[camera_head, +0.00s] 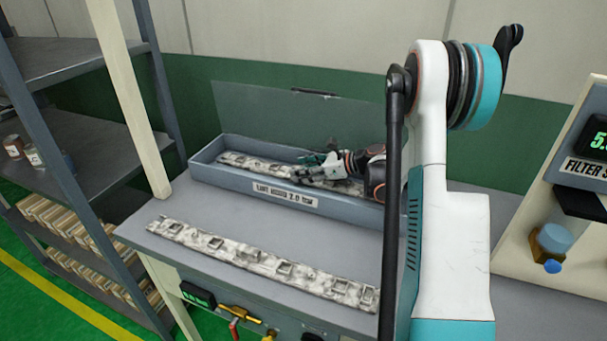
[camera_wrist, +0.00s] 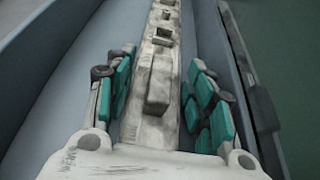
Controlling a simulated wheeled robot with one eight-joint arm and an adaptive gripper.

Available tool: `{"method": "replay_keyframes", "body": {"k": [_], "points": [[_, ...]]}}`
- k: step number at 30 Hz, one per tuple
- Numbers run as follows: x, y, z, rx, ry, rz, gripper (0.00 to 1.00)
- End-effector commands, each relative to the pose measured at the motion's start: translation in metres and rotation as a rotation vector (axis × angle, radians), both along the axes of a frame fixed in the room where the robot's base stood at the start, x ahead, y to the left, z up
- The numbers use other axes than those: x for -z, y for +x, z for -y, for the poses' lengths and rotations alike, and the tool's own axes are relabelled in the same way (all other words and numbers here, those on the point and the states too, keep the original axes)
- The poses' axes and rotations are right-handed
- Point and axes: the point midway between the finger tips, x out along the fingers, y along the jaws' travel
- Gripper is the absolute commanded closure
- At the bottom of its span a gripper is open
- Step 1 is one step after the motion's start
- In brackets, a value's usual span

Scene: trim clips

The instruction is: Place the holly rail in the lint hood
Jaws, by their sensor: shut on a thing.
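The lint hood (camera_head: 220,178) is a long blue-grey trough with a label on its front and a clear lid raised behind it. A mottled grey-white rail with raised clips (camera_head: 240,160) lies lengthwise inside it. My gripper (camera_head: 305,172) reaches into the hood from the right and is shut on this rail. In the wrist view, the teal finger pads (camera_wrist: 160,90) flank the rail (camera_wrist: 165,60). A similar mottled rail (camera_head: 262,262) lies on the table in front of the hood. I cannot tell which one is the holly rail. My gripper and arm hide the hood's right part.
The grey table (camera_head: 180,205) has bare room between the hood and the front rail. A shelf unit (camera_head: 100,150) stands at the left. A filter station (camera_head: 575,180) with a display stands at the right. Valves and a small display (camera_head: 198,295) are on the table's front.

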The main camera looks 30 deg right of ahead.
Motion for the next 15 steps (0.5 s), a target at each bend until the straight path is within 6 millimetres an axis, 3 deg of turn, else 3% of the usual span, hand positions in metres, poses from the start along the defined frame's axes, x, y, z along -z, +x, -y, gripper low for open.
{"method": "replay_keyframes", "body": {"k": [9, 10, 11, 15], "points": [[0.0016, 0.0000, -0.0001, 0.000, 0.001, 0.001, 0.84], [0.0021, -0.0001, -0.0001, 0.000, 0.000, 0.000, 0.48], [0.0014, 0.0000, -0.0001, 0.000, 0.000, 0.000, 0.42], [0.0010, 0.0000, -0.0001, 0.000, 0.000, 0.000, 0.42]]}}
